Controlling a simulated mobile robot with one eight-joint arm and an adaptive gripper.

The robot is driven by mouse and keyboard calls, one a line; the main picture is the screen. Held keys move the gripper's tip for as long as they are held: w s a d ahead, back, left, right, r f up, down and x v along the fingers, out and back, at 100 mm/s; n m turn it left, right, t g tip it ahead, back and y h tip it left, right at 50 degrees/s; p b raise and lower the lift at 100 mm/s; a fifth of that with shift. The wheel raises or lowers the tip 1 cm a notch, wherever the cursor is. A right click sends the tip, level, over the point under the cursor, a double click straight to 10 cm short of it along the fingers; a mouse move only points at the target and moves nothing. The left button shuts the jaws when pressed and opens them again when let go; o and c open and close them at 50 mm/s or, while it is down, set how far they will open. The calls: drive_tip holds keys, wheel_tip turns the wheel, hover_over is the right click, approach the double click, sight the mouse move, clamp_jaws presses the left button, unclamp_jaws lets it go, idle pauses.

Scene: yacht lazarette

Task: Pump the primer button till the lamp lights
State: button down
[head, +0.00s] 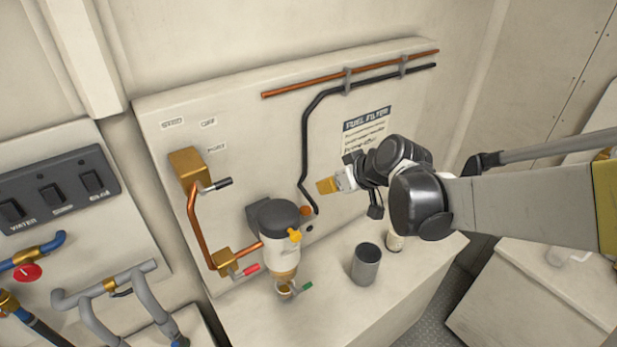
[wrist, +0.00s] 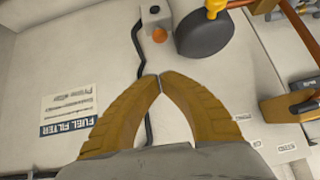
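The primer button looks to be the orange round knob (head: 305,210) beside the filter's dark head; it also shows in the wrist view (wrist: 159,34) on a small pale block. A small dark round spot (wrist: 155,9) on that block, probably the lamp, shows no glow; it also shows in the head view (head: 310,227). My gripper (head: 326,185) has yellow-brown fingers with tips meeting in the wrist view (wrist: 160,76). It is shut and empty, apart from the button, above and to its right in the head view.
The fuel filter (head: 276,218) with a yellow knob (head: 294,236) stands left of the button. A grey cup (head: 366,264) stands on the ledge. A black hose (head: 305,140) runs down the panel near my fingers. Copper pipe and valves (head: 192,225) are at left.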

hover_over(309, 208)
wheel_tip(309, 208, down, 5)
wheel_tip(309, 208, down, 4)
drive_tip(key=shift+w+r, duration=0.1)
drive_tip(key=shift+f, duration=0.5)
